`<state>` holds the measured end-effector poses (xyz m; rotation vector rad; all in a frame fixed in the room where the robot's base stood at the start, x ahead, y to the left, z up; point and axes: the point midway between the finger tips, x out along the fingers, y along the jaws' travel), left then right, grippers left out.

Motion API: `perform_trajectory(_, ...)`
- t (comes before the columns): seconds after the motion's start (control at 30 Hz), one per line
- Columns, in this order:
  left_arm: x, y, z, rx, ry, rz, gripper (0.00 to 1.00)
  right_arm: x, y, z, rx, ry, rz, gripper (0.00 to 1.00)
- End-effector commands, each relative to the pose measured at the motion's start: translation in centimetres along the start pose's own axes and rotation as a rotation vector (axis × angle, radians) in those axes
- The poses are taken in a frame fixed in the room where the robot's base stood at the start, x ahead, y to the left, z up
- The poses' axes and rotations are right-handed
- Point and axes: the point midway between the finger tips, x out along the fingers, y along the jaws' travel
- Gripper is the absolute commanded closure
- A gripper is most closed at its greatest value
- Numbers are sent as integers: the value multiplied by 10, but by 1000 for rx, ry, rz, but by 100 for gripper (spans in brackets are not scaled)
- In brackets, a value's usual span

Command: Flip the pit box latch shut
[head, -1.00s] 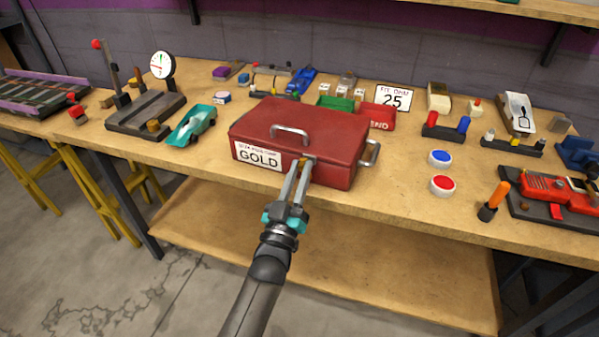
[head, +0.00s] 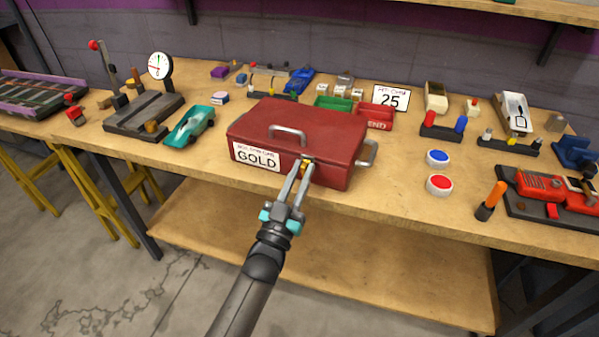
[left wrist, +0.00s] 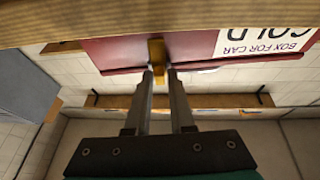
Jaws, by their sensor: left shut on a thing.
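The red pit box (head: 345,132) stands near the table's front edge with its lid down. Its front has a "GOLD" label and a brass latch (head: 307,167). My left gripper (head: 301,172) reaches up from below to the box's front, its fingers shut on the latch. In the left wrist view, the brass latch (left wrist: 157,52) shows upright against the red box front (left wrist: 115,52), at the tips of my left gripper (left wrist: 159,76). The fingers partly hide the latch in the head view. My right gripper is not in view.
A teal car (head: 191,125) is left of the box. Red and green bins (head: 377,115) stand behind it. A blue button (head: 437,158) and a red button (head: 439,185) are to the right, with an orange-handled lever (head: 492,198) further right. The table's front edge runs just below the box.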

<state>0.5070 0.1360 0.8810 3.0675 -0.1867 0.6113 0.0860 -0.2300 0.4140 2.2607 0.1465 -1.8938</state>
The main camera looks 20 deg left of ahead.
Motion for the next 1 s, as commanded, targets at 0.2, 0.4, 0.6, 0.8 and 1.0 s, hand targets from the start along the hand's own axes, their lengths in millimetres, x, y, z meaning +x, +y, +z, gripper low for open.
perform_trajectory(0.2, 0, 0, 1, 2, -1, 1, 73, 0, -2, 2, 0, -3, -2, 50)
perform_trajectory(0.4, 0, 0, 0, 1, -1, 1, 55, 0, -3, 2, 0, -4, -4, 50)
perform_trajectory(0.6, 0, 0, 0, 0, 0, 0, 55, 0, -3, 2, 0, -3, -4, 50)
perform_trajectory(0.8, -15, 0, 0, 0, -3, 0, 55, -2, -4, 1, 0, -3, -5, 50)
perform_trajectory(1.0, -55, 0, 0, 1, -6, 0, 55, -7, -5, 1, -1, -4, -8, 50)
